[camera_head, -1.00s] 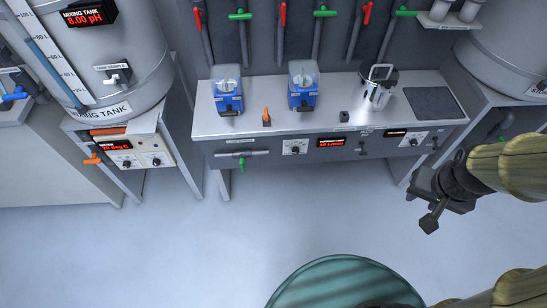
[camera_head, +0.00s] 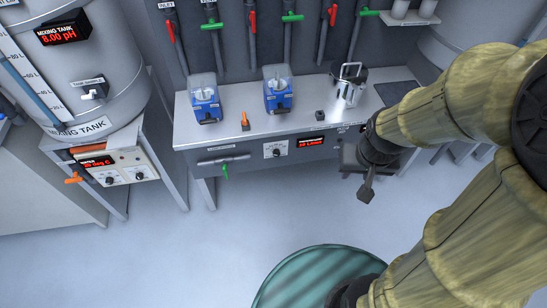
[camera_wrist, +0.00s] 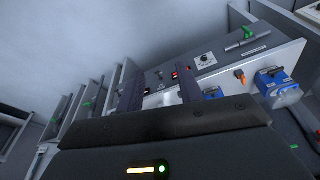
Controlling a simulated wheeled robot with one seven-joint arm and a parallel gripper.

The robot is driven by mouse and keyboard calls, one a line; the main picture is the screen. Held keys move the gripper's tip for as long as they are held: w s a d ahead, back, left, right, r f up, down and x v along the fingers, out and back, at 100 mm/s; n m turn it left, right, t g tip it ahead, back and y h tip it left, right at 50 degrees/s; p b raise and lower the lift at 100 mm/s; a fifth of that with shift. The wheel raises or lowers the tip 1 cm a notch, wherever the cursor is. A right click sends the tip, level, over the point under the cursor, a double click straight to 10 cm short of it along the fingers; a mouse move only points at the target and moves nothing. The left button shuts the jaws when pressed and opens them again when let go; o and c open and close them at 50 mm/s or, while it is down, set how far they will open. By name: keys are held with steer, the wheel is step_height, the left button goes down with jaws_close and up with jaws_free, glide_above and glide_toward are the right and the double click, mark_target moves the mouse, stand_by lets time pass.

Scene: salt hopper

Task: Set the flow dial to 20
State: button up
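A dark round dial (camera_head: 276,152) on a white plate sits on the front panel of the steel bench. A red-lit display (camera_head: 311,142) is just right of it and seems to read 10 L/min; the digits are small. The dial's pointer setting is too small to read. A dial on a white plate also shows in the wrist view (camera_wrist: 205,59), right of the fingers. My gripper (camera_head: 366,188) is in front of the bench, right of and below the dial, apart from it. In the wrist view its two dark fingers (camera_wrist: 158,82) are spread with nothing between them.
Two blue devices (camera_head: 204,98) (camera_head: 278,90), an orange lever (camera_head: 245,121) and a steel jug (camera_head: 348,84) stand on the bench. A green-handled valve (camera_head: 224,170) hangs below its left front. The mixing tank's control box (camera_head: 117,167) is at left. My arm hides the bench's right end.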

steer(key=shift+o, duration=0.4)
steer(key=shift+o, duration=1.4)
steer(key=shift+f, duration=0.1)
steer(key=w+a+f+t+y+b, duration=0.1)
steer(key=w+a+f+t+b, duration=0.4)
steer(key=f+b, duration=0.9)
steer(key=w+a+f+t+y+b, duration=0.2)
steer(key=w+a+f+t+b, duration=0.3)
steer(key=w+f+b, duration=0.4)
steer(key=w+a+f+t+y+b, duration=0.2)
steer(key=w+a+f+t+b, duration=0.2)
steer(key=f+b, duration=1.5)
steer(key=w+a+f, duration=0.2)
steer(key=w+f, duration=0.1)
steer(key=f, duration=0.4)
steer(key=shift+f+t, duration=0.15)
steer(key=shift+t, duration=0.25)
steer(key=shift+w, duration=0.1)
